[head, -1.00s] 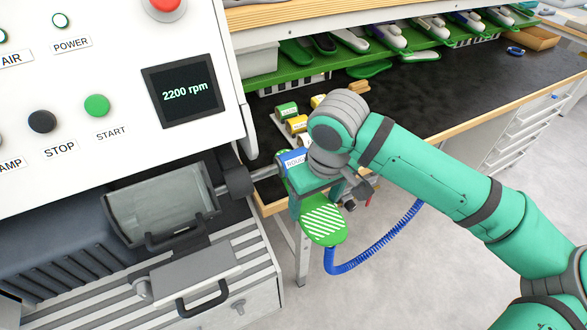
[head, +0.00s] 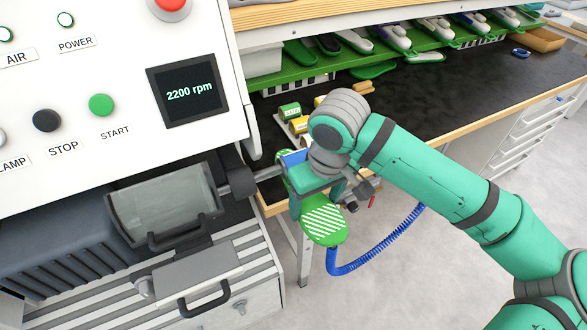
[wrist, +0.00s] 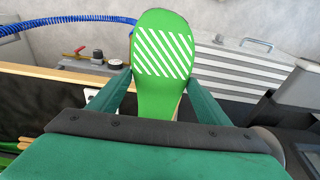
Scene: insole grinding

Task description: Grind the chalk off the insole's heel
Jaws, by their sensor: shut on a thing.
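My gripper (wrist: 160,98) is shut on the green insole (wrist: 160,20), one finger on each side of it. White diagonal chalk stripes (wrist: 165,52) cover the wide end that points away from the gripper. In the head view the striped end of the insole (head: 324,238) hangs in the air beside the bench corner, and my wrist hides part of the insole. The grinding machine's drum with its clear guard (head: 160,205) is to the left, apart from the insole. The machine screen (head: 188,90) reads 2200 rpm.
A dark shaft end (head: 238,182) sticks out from the machine towards my gripper. A dark-topped bench (head: 440,95) with a wooden edge lies behind, with shoes and insoles on a green shelf (head: 405,62). A coiled blue hose (head: 385,250) hangs below. Free floor is at the right.

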